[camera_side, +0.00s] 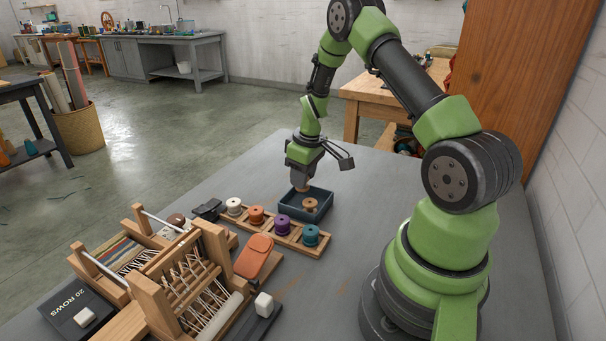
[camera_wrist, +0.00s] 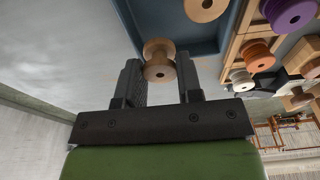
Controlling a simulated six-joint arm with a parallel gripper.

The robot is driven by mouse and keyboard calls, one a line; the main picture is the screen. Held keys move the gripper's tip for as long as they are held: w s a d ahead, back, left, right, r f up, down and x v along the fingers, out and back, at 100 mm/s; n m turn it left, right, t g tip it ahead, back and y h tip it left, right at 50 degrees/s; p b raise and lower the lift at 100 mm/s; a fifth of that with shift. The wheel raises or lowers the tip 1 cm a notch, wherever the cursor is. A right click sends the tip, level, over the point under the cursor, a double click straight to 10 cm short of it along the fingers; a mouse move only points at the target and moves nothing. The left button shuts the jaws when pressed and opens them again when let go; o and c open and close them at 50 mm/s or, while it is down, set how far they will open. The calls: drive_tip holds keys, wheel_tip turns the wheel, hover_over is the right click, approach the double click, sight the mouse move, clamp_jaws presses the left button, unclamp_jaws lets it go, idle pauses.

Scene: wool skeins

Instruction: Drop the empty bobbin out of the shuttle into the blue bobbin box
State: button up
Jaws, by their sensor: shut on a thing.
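My gripper (camera_wrist: 160,82) is shut on an empty wooden bobbin (camera_wrist: 159,60), held between its two dark fingers. In the side view my gripper (camera_side: 302,184) points down at the blue bobbin box (camera_side: 291,215), with the held bobbin (camera_side: 302,189) low near the box's far side. In the wrist view the bobbin overlaps the edge of the box (camera_wrist: 162,22), so I cannot tell if it is fully inside the walls. Another bare wooden bobbin (camera_side: 310,204) lies in the box and also shows in the wrist view (camera_wrist: 205,9). I cannot single out the shuttle.
A wooden rack (camera_side: 322,251) of white, orange, purple and teal bobbins stands in front of the box. A wooden loom (camera_side: 180,270) is at the left front. An orange rounded piece (camera_side: 261,243) lies between them. The grey table (camera_side: 375,180) behind the box is clear.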

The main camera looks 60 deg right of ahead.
drive_tip(key=shift+f, duration=0.15)
drive_tip(key=shift+f, duration=0.75)
drive_tip(key=shift+f, duration=0.35)
idle(0.3)
drive_tip(key=o, duration=0.8)
drive_tip(key=shift+w, duration=0.1)
drive_tip(key=shift+c, duration=1.1)
